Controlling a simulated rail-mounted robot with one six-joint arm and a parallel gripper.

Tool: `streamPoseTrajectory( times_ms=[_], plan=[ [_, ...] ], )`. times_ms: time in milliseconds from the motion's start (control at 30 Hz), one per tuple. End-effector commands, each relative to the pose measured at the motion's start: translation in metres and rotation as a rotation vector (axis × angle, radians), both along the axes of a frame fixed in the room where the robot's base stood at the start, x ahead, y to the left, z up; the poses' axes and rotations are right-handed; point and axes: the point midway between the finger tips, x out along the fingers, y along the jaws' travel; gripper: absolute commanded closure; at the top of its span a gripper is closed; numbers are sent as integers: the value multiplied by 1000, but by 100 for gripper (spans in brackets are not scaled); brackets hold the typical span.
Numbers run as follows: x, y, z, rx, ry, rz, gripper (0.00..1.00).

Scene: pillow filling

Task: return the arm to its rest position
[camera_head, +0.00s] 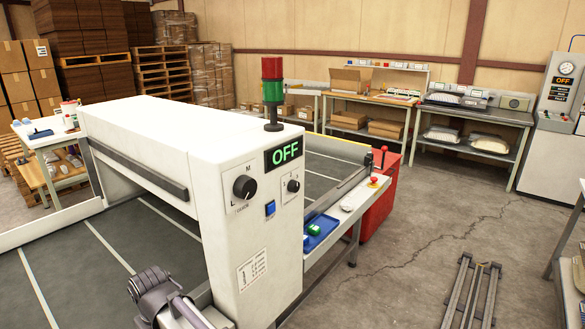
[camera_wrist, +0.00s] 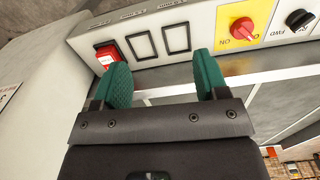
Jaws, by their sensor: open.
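My gripper (camera_wrist: 160,72) shows in the wrist view with its two green-padded fingers apart and nothing between them. Beyond the fingertips is a control panel (camera_wrist: 204,30) with a red rocker switch (camera_wrist: 108,54), a red knob (camera_wrist: 243,28) on a yellow plate and a black knob (camera_wrist: 299,19). I cannot tell whether the fingers touch the panel; they look apart from it. In the head view, part of my arm (camera_head: 165,298) shows at the bottom, in front of the white machine (camera_head: 225,190). My fingers cannot be made out there.
The machine bears an OFF display (camera_head: 284,152) and a red-and-green tower light (camera_head: 272,85). A blue tray (camera_head: 325,229) with a green item lies on the side shelf. Benches (camera_head: 368,100) line the back wall. A grey metal frame (camera_head: 472,292) lies on the otherwise open floor at right.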

Motion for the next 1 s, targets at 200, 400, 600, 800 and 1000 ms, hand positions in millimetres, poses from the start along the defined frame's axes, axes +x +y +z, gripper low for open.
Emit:
streamPoseTrajectory(
  times_ms=[200, 400, 600, 800, 1000],
  plan=[
    [16, -91, 14, -1, 1, -131, 33],
    [26, -209, 32, -1, 1, -325, 33],
    [7, -378, 62, -1, 2, -658, 33],
    [3, -457, 73, -1, 3, -849, 33],
    [4, -462, 71, -1, 3, -860, 33]
  ],
)
